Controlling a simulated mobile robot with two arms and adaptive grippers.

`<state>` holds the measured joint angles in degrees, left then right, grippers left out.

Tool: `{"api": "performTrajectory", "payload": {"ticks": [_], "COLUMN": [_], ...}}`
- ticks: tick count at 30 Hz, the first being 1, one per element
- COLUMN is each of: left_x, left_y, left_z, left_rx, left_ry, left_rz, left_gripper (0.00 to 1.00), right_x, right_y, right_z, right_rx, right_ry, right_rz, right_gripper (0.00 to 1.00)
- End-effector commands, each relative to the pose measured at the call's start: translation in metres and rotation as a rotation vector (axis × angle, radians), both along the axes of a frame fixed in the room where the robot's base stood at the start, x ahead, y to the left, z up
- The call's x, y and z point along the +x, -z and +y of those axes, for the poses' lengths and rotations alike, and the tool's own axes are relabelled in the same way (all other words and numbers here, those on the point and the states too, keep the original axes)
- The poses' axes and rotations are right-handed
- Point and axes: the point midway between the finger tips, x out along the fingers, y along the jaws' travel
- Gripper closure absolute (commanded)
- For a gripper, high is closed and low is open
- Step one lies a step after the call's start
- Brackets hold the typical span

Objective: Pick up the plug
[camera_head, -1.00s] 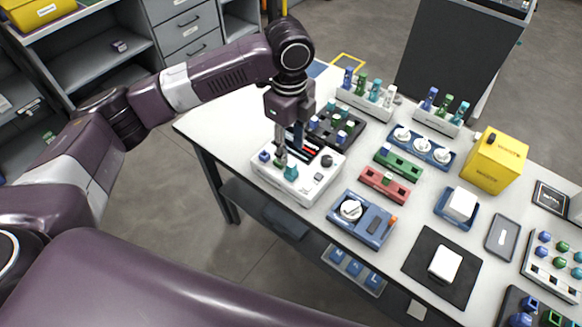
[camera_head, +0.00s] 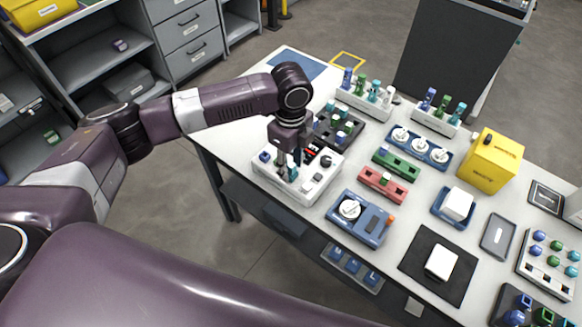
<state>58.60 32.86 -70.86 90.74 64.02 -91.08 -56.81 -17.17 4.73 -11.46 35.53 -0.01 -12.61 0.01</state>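A white device box (camera_head: 316,191) stands near the table's left front edge. A teal plug (camera_head: 292,173) stands on its top, partly covered by my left gripper. A small blue plug (camera_head: 265,156) stands at the box's left end. My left gripper (camera_head: 288,165) points down, low over the box, with its fingers at the teal plug. The fingers are small and dark here, so I cannot tell whether they are open or closed on it. My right gripper is not in view.
A black tray of plugs (camera_head: 348,148) is close behind the box. A blue unit with a white dial (camera_head: 346,229) stands to its right. Green (camera_head: 396,163) and red (camera_head: 382,189) blocks lie beyond. White racks of coloured plugs (camera_head: 365,103) line the back. The table's far left corner is fairly clear.

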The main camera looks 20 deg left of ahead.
Motion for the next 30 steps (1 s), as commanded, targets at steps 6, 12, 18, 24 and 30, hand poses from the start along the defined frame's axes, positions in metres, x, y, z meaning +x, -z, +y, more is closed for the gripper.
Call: {"api": "performTrajectory", "payload": {"ticks": [6, 12, 18, 24, 30], "left_x": [0.000, 0.000, 0.000, 0.001, 0.002], "left_y": [0.000, -0.001, -0.003, -0.023, -0.069], "left_z": [0.000, 0.000, 0.000, 0.000, -0.001], "left_rx": [0.000, 0.000, 0.000, 0.000, -0.002], "left_ry": [0.000, 0.000, 0.000, 0.001, 0.001], "left_rz": [-0.001, -0.001, -0.001, -0.004, -0.009], "left_gripper": [0.92, 1.00, 1.00, 1.00, 1.00], "right_x": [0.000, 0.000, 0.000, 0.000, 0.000], "right_y": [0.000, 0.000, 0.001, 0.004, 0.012], "right_z": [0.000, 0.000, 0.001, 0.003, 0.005], "right_rx": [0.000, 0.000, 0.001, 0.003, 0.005], "right_ry": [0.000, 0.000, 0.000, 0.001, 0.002], "right_rz": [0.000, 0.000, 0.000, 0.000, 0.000], "right_gripper": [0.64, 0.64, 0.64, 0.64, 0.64]}}
